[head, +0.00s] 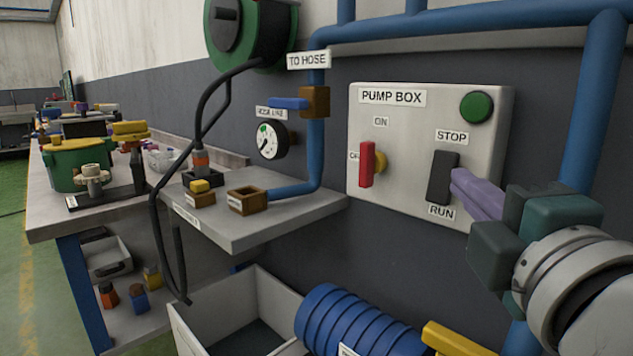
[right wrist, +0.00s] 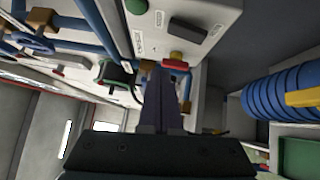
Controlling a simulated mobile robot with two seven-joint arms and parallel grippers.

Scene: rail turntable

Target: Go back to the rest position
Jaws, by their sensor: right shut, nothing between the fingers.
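My right gripper (head: 458,180) is in front of the pump box (head: 410,140), at the right. Its purple fingers are closed together with nothing between them. In the head view the fingertips overlap the right edge of the black STOP/RUN switch (head: 440,176); I cannot tell whether they touch it. In the right wrist view the shut fingers (right wrist: 165,75) point up toward the box, below the red handle (right wrist: 176,60), with the black switch (right wrist: 188,30) above. The red handle (head: 366,165) stands upright, partly over the OFF label. My left gripper is not in view.
Blue pipes (head: 450,25) run above and right of the box. Below are an open bin (head: 205,325) and a blue coil (head: 350,320).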

